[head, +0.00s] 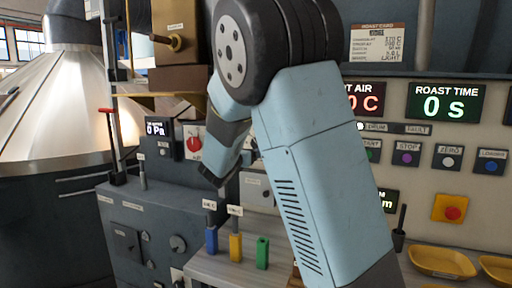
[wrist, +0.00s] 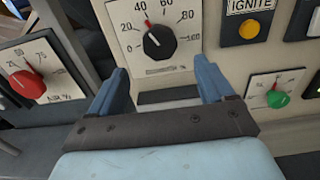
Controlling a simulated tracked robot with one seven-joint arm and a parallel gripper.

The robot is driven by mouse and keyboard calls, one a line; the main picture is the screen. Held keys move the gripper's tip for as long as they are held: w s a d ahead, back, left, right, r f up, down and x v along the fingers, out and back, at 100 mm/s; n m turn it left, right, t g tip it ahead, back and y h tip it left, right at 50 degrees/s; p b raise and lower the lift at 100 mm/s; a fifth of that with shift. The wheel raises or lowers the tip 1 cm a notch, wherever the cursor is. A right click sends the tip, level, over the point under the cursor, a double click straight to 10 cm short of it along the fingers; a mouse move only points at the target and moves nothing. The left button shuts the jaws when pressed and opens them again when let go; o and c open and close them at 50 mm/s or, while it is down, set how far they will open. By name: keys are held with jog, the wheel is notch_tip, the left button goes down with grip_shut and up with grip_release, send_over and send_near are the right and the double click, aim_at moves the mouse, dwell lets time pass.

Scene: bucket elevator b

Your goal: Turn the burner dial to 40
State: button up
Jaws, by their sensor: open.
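In the head view my arm covers this part of the panel, and I cannot make out the dial there.
A red dial (wrist: 34,84) stands to the left and a green dial (wrist: 278,99) to the right. The amber IGNITE button (wrist: 249,29) is above right. In the head view, blue, yellow and green blocks (head: 235,247) stand on a ledge below my arm.

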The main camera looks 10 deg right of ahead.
jog(key=x, duration=0.8)
jog(key=shift+w, duration=0.15)
jog(key=shift+d, duration=0.1)
jog(key=c, duration=1)
